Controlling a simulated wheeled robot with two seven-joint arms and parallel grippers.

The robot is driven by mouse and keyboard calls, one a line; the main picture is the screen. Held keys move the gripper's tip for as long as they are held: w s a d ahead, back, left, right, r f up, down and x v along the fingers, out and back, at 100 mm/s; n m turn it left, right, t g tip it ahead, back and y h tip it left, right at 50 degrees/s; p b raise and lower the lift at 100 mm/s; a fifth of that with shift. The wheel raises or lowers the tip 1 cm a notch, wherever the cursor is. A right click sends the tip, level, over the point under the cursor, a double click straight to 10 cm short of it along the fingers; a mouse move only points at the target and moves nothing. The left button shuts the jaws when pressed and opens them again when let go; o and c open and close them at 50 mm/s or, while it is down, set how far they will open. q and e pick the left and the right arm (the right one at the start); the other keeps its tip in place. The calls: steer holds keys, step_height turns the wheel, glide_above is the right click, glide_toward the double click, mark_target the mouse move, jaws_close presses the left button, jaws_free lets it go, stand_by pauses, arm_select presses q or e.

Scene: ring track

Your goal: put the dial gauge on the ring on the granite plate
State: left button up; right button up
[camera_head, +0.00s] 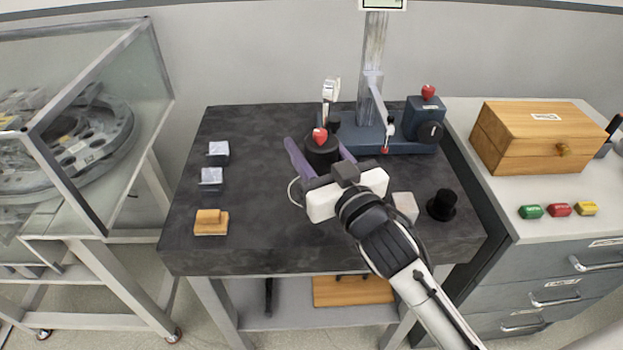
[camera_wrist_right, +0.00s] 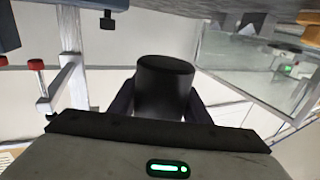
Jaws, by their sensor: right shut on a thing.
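My right gripper (camera_head: 321,151) is shut on the dial gauge, around its black round base (camera_head: 322,157). The base has a red knob on top, and a pale dial head (camera_head: 331,90) shows above and behind it. In the right wrist view the black base (camera_wrist_right: 164,85) sits between the two dark fingers. The granite plate (camera_head: 255,150) is the dark table top under it. A thin white arc, seemingly the ring (camera_head: 291,193), shows left of my gripper's body, which hides the remainder. The gauge appears held above the plate. My left gripper is not in view.
A blue stand (camera_head: 390,143) with a tall column is behind right. Two grey blocks (camera_head: 212,178) and an orange block (camera_head: 211,222) are at left. A black knobbed piece (camera_head: 441,205) and pale block (camera_head: 405,206) are at right. A wooden box (camera_head: 535,138) is farther right.

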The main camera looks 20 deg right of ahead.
steer(key=f, duration=0.4)
steer(key=shift+s+b, duration=0.35)
steer(key=shift+f+b, duration=0.4)
steer(key=shift+f, duration=1.85)
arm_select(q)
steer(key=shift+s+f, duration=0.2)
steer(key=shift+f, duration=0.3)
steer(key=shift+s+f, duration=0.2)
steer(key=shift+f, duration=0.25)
arm_select(e)
steer(key=o, duration=1.6)
steer(key=shift+c, duration=0.2)
